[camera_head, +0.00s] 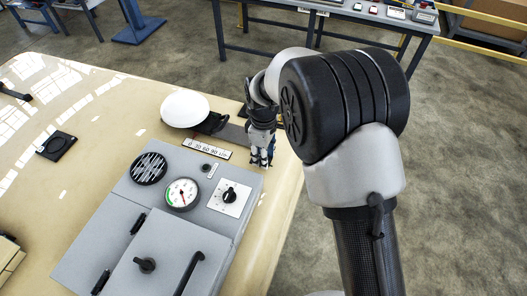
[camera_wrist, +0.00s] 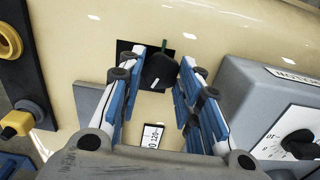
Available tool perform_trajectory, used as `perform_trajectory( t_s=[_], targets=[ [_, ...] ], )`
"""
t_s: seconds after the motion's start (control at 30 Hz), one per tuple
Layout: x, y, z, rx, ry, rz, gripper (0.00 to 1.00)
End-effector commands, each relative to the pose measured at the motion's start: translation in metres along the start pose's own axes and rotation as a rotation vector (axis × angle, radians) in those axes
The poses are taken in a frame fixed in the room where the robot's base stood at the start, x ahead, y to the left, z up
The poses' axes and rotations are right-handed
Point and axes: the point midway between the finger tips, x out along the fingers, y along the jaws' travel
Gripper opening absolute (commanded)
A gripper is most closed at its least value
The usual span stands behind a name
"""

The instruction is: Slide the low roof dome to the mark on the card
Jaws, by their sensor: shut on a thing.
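A low white dome (camera_head: 185,109) sits on the cream top (camera_head: 70,85), with a dark piece at its right side. A white card (camera_head: 209,149) with a row of numbers lies just in front of it; its 120 end shows in the wrist view (camera_wrist: 152,135). My gripper (camera_head: 262,158) is low at the right edge of the top, to the right of dome and card. A green line shows just behind the knob. The white dome is outside the wrist view.
A grey control box (camera_head: 105,225) with gauge, dial and handles stands in front of the card, close to my gripper. A grey strip (camera_head: 234,135) lies beside the dome. A black square fitting (camera_head: 56,145) is at left. A blue-legged bench (camera_head: 330,15) stands behind.

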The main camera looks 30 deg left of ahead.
Motion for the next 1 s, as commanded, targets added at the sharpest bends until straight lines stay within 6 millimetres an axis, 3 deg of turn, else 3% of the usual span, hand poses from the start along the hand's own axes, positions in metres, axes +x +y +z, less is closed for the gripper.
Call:
perform_trajectory(
  t_s=[0.4,1.0],
  targets=[
    [-0.0005,-0.0001,-0.0001,-0.198,0.0,0.0,0.0],
    [-0.0001,0.0,-0.0001,-0.228,0.001,0.001,0.0]
  ],
)
